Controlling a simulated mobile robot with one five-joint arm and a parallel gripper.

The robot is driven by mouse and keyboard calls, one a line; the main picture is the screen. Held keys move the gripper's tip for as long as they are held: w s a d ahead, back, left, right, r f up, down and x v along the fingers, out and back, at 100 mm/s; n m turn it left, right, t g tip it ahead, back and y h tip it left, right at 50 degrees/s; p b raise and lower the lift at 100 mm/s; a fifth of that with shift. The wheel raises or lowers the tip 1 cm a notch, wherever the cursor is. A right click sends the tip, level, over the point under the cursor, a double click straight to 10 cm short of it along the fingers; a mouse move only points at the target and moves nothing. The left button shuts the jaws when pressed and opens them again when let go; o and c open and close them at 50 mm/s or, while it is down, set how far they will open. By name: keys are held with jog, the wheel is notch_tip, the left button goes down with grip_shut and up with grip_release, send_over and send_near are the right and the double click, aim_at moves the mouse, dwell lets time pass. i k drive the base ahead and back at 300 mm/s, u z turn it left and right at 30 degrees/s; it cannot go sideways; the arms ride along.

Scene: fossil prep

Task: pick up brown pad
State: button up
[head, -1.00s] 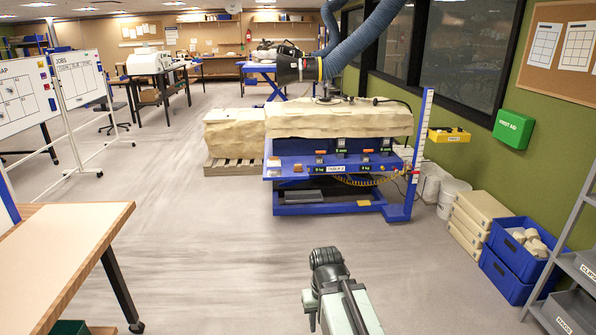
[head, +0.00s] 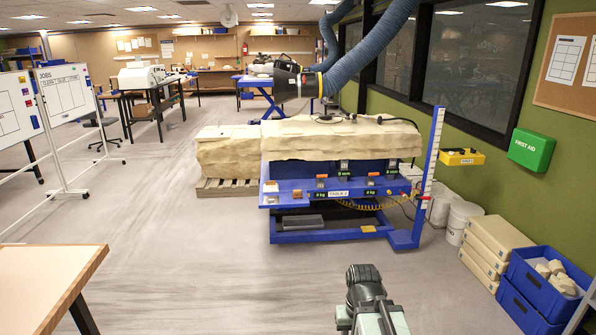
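I cannot single out a brown pad for sure. A flat tan-yellow piece (head: 368,229) lies on the table's low base. They are too small to identify. Part of my arm, a dark joint with a pale green link, shows at the bottom right of centre. My gripper's fingertips are not visible.
A large pale block (head: 340,138) covers the lift table; another (head: 228,152) sits on a pallet. A wooden-topped bench (head: 45,280) stands near left. The floor between is clear.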

aim_at(297, 195)
jog(key=z, duration=0.3)
jog(key=i, duration=2.1)
jog(key=u, duration=0.1)
jog(key=i, duration=1.8)
jog(key=u, duration=1.7)
jog(key=i, duration=1)
jog(key=u, duration=0.35)
jog(key=k, duration=0.85)
jog(key=u, duration=0.2)
jog(key=i, duration=0.75)
jog(key=z, duration=0.2)
jog(key=k, duration=0.85)
jog(key=u, duration=0.15)
jog(key=i, duration=0.85)
